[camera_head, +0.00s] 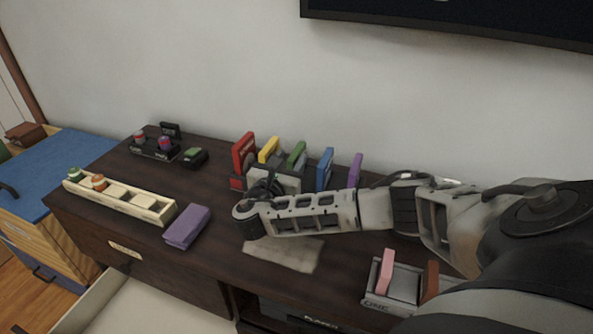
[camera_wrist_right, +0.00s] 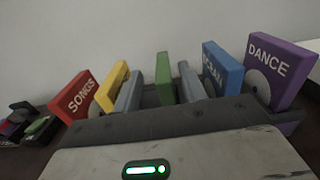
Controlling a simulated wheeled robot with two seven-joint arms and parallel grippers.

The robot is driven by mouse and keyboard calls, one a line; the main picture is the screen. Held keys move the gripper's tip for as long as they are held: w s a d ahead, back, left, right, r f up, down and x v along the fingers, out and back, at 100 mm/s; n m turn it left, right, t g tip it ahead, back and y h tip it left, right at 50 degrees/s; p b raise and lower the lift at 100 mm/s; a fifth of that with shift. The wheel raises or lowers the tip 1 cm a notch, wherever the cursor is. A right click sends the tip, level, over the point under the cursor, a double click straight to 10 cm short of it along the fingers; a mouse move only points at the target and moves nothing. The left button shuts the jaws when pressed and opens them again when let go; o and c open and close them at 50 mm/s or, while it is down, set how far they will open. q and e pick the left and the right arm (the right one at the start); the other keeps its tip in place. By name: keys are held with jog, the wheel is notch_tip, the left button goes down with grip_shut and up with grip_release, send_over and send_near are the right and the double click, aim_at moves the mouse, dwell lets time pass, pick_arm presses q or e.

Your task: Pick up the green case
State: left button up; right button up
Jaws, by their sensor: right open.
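The green case (camera_head: 297,152) stands upright in a rack among red, yellow, blue and purple cases. In the right wrist view the green case (camera_wrist_right: 163,76) stands between the two grey fingers of my right gripper (camera_wrist_right: 158,90), with a gap on each side. The gripper is open and does not hold it. In the head view my right gripper (camera_head: 268,186) reaches in front of the rack, its wrist hiding the lower part of the row. My left gripper is not in view.
Neighbouring cases stand close: yellow (camera_wrist_right: 112,86) on the left, blue (camera_wrist_right: 222,70) and purple (camera_wrist_right: 280,70) on the right. A purple box (camera_head: 187,227), a wooden tray (camera_head: 150,208) and a grey holder (camera_head: 393,285) sit on the dark cabinet top. A wall rises behind.

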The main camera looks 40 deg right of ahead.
aim_at(296, 151)
jog(key=shift+x, duration=1.95)
jog(key=shift+s+d, duration=0.1)
jog(key=shift+s, duration=0.1)
grip_shut()
jog(key=shift+r, duration=0.1)
jog(key=shift+r, duration=0.1)
